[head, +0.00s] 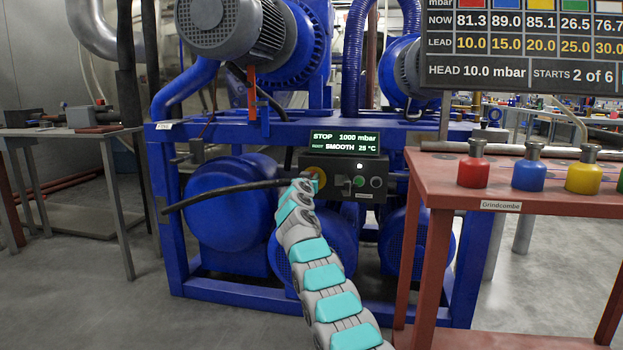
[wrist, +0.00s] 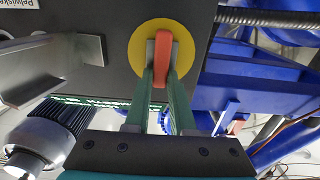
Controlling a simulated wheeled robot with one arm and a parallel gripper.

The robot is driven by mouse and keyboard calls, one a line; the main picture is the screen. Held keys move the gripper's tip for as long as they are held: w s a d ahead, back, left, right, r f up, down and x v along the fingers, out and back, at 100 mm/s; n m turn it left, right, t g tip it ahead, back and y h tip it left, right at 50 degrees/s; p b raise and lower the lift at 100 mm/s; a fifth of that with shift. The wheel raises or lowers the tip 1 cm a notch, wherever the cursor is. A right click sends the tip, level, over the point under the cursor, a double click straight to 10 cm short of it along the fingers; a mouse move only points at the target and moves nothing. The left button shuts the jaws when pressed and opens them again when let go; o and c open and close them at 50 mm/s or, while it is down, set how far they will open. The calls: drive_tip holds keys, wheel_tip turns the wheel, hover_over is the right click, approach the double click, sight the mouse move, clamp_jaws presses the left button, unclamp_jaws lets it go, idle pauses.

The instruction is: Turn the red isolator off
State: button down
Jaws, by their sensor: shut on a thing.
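The red isolator handle (wrist: 161,48) stands out from a round yellow plate (wrist: 137,50) on a dark control box. In the wrist view the handle points up and down the picture. My gripper (wrist: 161,78) has its two green fingers on either side of the handle and is shut on it. In the head view the yellow plate (head: 318,173) shows at the left of the control box (head: 345,187), with my gripper (head: 309,180) in front of it. The handle itself is hidden there by my gripper.
A display (head: 345,142) above the box reads STOP, 1000 mbar. A blue pump frame (head: 170,215) surrounds the box. A red-brown table (head: 450,170) with coloured weights stands close at the right. A grey table (head: 60,131) is left.

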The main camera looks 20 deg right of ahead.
drive_tip(key=shift+a+n, duration=0.1)
drive_tip(key=shift+n, duration=0.2)
drive_tip(key=shift+w+a+f+n+b, duration=0.1)
drive_tip(key=shift+w+a+f+n, duration=0.15)
drive_tip(key=shift+n, duration=2.6)
drive_tip(key=shift+w+a+f+n+b, duration=0.1)
drive_tip(key=shift+a+f+n, duration=0.25)
drive_tip(key=shift+n, duration=2.55)
drive_tip(key=shift+w+a+f+n+b, duration=0.1)
drive_tip(key=shift+w+a+f+n, duration=0.15)
drive_tip(key=shift+n, duration=2.6)
drive_tip(key=shift+f, duration=0.1)
drive_tip(key=c, duration=0.8)
unclamp_jaws()
drive_tip(key=shift+o, duration=0.2)
drive_tip(key=shift+d, duration=0.1)
drive_tip(key=shift+s+f, duration=0.1)
drive_tip(key=shift+f, duration=0.05)
